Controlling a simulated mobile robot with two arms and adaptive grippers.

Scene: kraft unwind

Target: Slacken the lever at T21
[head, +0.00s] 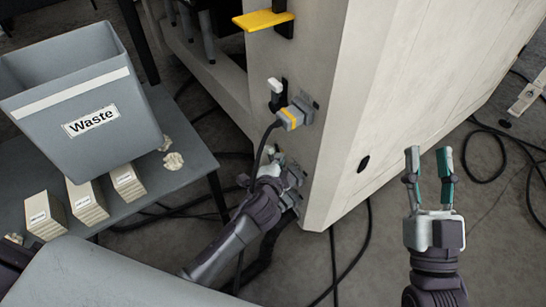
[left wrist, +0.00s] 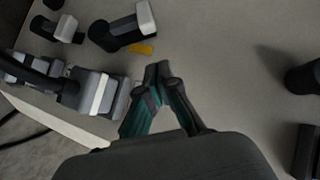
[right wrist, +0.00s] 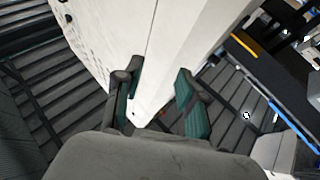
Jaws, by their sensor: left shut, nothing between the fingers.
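A lever with a white tip and black base (head: 275,88) sits on the narrow end face of the pale cabinet. No T21 marking is readable. In the left wrist view two white-tipped levers show, a larger one (left wrist: 125,29) and a smaller one (left wrist: 62,29), with a yellow tag (left wrist: 141,49) beside the larger. My left gripper (left wrist: 158,70) is shut and empty, its tips just below the tag; I cannot tell whether they touch the panel. In the head view my left gripper (head: 272,162) is low at the cabinet end, tips partly hidden. My right gripper (head: 429,160) is open and empty.
A grey cable plug (head: 296,115) sits below the lever, its cable hanging down. A yellow ledge (head: 264,20) sticks out above. A grey Waste bin (head: 75,95) and several small boxes (head: 87,200) stand on the left table. Cables cross the floor.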

